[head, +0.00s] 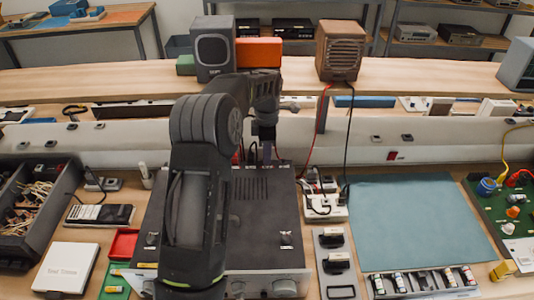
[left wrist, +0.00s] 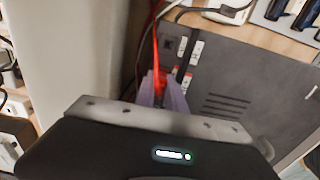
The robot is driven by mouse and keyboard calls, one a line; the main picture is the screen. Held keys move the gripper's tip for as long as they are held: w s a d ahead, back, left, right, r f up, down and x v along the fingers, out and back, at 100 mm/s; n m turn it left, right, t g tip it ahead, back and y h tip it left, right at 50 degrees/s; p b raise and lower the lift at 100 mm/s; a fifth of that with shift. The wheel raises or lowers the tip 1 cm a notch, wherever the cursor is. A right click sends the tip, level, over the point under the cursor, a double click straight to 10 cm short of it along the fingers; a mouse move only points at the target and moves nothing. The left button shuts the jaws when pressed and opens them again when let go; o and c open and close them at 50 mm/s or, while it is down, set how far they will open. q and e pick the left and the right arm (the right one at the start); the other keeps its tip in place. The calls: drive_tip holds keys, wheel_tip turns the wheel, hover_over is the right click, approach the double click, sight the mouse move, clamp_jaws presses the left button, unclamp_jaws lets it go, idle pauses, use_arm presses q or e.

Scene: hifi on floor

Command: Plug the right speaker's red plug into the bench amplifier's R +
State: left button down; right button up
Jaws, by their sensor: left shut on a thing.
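The bench amplifier (head: 262,245) is a dark box on the bench, partly hidden by my left arm. In the left wrist view its top with vent slots (left wrist: 235,85) fills the right side, and small white labels (left wrist: 196,50) show along its rear edge. My left gripper (head: 267,152) is at the amplifier's rear edge. In the left wrist view its pale purple fingers (left wrist: 163,95) are shut on the red plug (left wrist: 160,82), whose red cable runs upward. The plug's tip and the socket under it are hidden. The right speaker (head: 340,50) is wooden, with red and black cables hanging down.
A grey speaker (head: 213,48) and an orange box (head: 259,53) stand on the rear shelf. A power strip (head: 325,205) and a teal mat (head: 420,215) lie right of the amplifier. A parts bin (head: 35,215) is at far left.

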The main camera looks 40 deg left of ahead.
use_arm(q)
drive_tip(key=c, duration=1.3)
unclamp_jaws()
drive_tip(key=shift+r, duration=0.45)
wheel_tip(320, 180, up, 7)
drive_tip(key=shift+f+b, duration=0.1)
drive_tip(key=shift+b, duration=0.7)
